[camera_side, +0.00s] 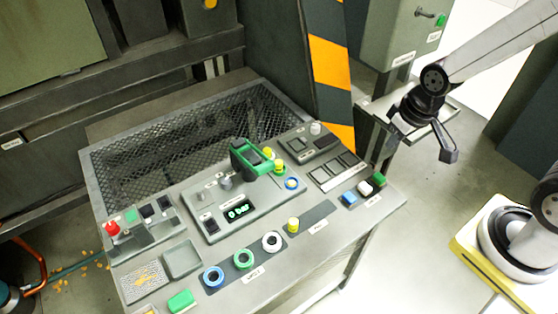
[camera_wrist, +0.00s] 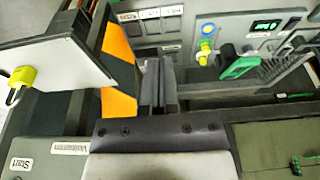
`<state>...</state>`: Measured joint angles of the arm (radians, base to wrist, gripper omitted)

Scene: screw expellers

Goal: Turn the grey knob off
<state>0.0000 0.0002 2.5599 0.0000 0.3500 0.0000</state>
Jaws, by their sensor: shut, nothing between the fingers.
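A grey knob (camera_side: 225,181) stands on the raised middle plate of the control console (camera_side: 140,263), in the side view. It is just left of the green handle (camera_side: 270,158) and above the green-lit display (camera_side: 239,211). Which way the knob is turned is too small to tell. My gripper (camera_side: 449,156) is in the air to the right of the console, well apart from the knob. In the wrist view my gripper (camera_wrist: 158,65) has its two dark fingers side by side, shut and empty. I cannot clearly pick out the knob in the wrist view.
The green handle (camera_wrist: 240,68) rises from the console near yellow buttons (camera_side: 293,225). A red button (camera_side: 113,228) is at the left. A striped post (camera_side: 330,62) and a green-grey cabinet (camera_side: 405,35) stand behind. Open floor lies right of the console.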

